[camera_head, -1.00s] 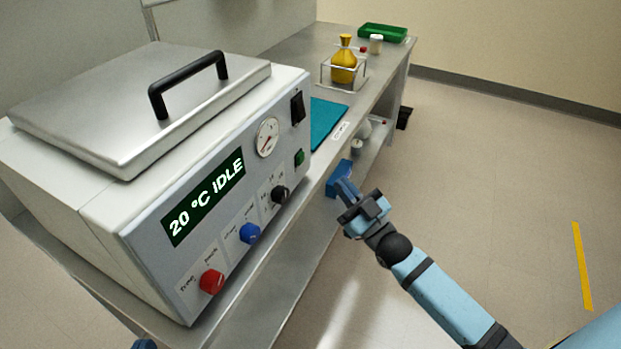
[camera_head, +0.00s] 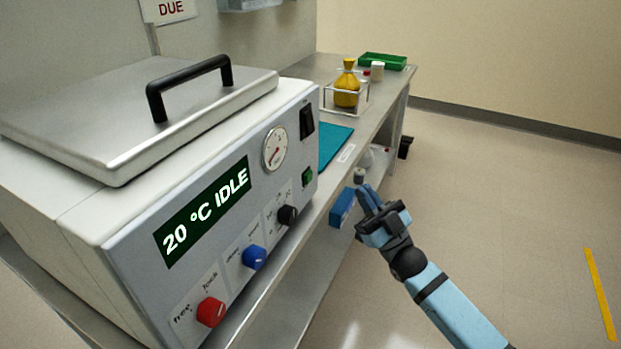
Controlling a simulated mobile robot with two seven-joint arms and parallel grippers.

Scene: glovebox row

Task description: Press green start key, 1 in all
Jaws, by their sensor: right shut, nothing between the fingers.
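The machine's display reads "20 °C IDLE". My right gripper (camera_head: 366,190) is shut and empty, to the right of the green key and apart from it, beyond the bench's front edge. My left gripper is not in view.
The panel also bears a red knob (camera_head: 211,311), a blue knob (camera_head: 254,257) and a black knob (camera_head: 287,215). Behind stand a teal mat (camera_head: 333,143), a yellow flask (camera_head: 347,90) in a wire rack and a green tray (camera_head: 382,61).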

